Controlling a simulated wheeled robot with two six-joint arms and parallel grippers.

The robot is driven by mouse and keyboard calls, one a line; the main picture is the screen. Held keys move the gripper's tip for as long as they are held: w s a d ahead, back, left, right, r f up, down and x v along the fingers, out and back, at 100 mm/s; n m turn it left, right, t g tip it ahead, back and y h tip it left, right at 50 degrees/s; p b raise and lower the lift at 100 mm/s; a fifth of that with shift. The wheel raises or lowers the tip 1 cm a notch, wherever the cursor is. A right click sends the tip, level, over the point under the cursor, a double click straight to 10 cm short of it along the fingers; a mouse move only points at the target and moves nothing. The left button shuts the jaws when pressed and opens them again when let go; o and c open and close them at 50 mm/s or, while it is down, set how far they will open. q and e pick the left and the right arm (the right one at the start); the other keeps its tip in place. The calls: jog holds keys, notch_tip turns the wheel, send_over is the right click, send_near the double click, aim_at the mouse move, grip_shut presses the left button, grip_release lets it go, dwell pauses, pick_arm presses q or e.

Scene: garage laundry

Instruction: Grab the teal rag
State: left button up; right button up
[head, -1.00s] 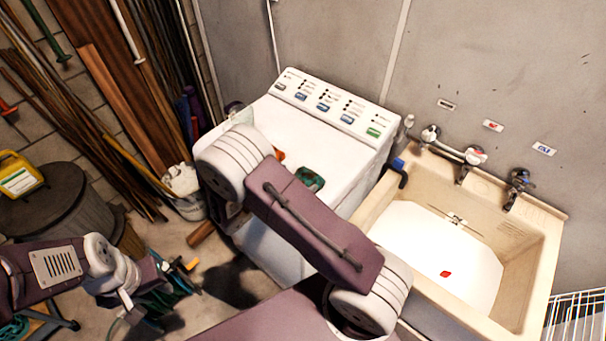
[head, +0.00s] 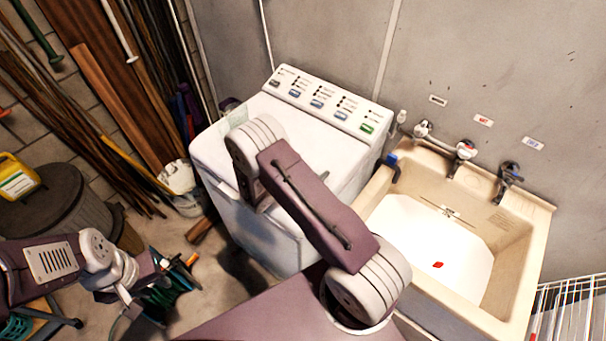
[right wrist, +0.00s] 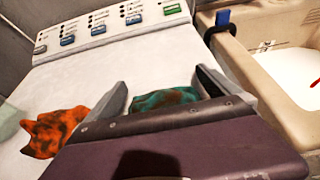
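The teal rag (right wrist: 168,98) lies crumpled on the white top of the washing machine (right wrist: 75,85). In the right wrist view it shows between the two fingers of my right gripper (right wrist: 158,92), with its near side hidden by the gripper body. The fingers are wide apart, and I cannot tell whether either touches the rag. In the head view my right arm hides the rag. My left gripper (head: 130,305) is low at the left, away from the machine; its fingers are too unclear to judge.
An orange rag (right wrist: 55,132) lies on the machine to the left of my right gripper. A beige sink (head: 520,250) with a small red item (head: 438,265) stands to the right. A lidded bin (head: 60,205) and long poles are at the left. A white wire rack (head: 575,305) is lower right.

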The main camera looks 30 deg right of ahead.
jog(key=shift+a+r, duration=0.1)
jog(key=c, duration=1)
jog(key=shift+c, duration=1)
jog(key=shift+r, duration=0.45)
notch_tip(320, 180, up, 3)
jog(key=shift+b, duration=0.45)
jog(key=s+d+r, duration=0.2)
jog(key=s+r, duration=0.5)
jog(key=s, duration=0.4)
jog(key=shift+s+d, duration=0.2)
jog(key=shift+d, duration=0.2)
